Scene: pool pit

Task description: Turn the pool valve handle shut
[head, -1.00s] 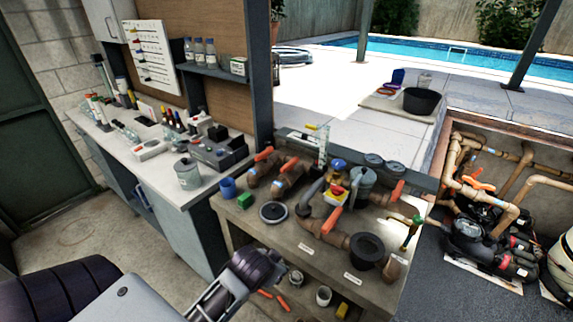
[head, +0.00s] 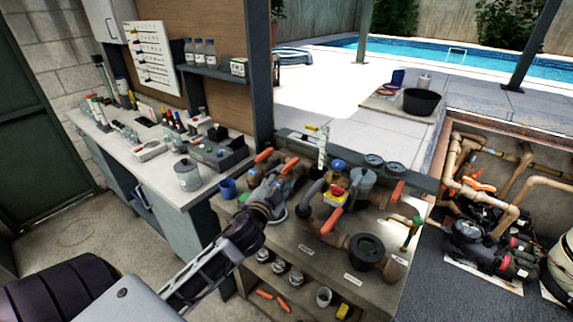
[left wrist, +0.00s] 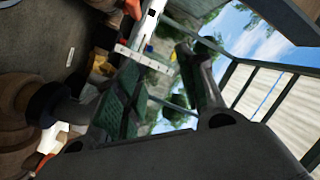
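The workbench (head: 300,233) carries brown pipe valves with orange handles: one at the back left (head: 263,154), one beside it (head: 291,163), one at the front middle (head: 332,220) and one at the right (head: 397,191). Which handle is the task's one I cannot tell. My left gripper (head: 268,187) is over the bench's left part, just in front of the two back-left valves; contact is not clear. In the left wrist view its fingers (left wrist: 160,95) stand apart with nothing held between them. An orange part (left wrist: 132,8) shows at that view's top. My right gripper is out of view.
A blue cup (head: 228,188) stands left of my gripper. A black-lidded fitting (head: 367,250) and a yellow-and-blue item (head: 335,193) are on the bench. Jars and loose orange handles (head: 272,298) lie on the lower shelf. Pump pipework (head: 480,190) stands at the right.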

